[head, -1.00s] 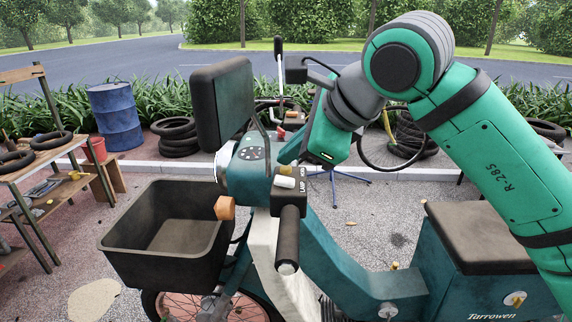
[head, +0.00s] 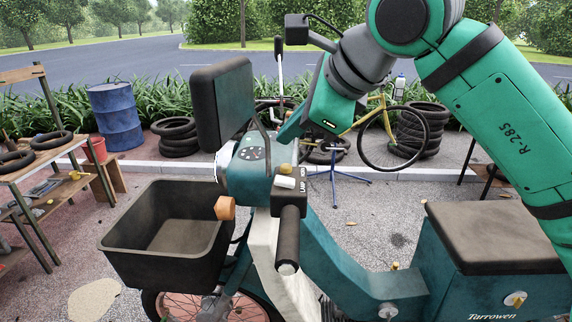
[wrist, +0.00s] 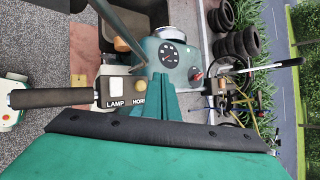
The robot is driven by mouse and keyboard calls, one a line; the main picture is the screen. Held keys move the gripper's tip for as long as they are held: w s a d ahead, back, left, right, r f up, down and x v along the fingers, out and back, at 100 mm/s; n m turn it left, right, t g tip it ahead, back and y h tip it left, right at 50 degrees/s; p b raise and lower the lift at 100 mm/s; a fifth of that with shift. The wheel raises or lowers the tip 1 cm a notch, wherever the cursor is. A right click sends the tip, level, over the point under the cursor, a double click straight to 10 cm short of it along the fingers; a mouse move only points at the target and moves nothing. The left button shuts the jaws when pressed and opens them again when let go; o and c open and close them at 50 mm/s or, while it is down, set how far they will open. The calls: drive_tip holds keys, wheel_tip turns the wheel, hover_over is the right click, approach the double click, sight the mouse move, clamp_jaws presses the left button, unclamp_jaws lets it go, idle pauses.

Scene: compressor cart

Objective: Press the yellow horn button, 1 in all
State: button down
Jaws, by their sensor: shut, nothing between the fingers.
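The yellow horn button (head: 286,169) is a small round knob on the dark switch box of the scooter's handlebar, beside a pale lamp switch (head: 285,182). In the wrist view the horn button (wrist: 141,84) is above the printed word HORN, and the lamp switch (wrist: 115,85) is to its left above LAMP. My gripper (head: 282,139) is shut and empty, above and apart from the button. In the wrist view its closed green fingertips (wrist: 157,78) point just right of the button and do not cover it.
The black handlebar grip (head: 289,240) extends towards me from the switch box. The dark upright panel (head: 222,103) and the round gauge housing (head: 250,158) stand to the left. An open black basket (head: 165,228) hangs at the front. The seat (head: 480,238) is right.

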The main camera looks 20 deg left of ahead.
drive_tip(key=shift+r, duration=1.25)
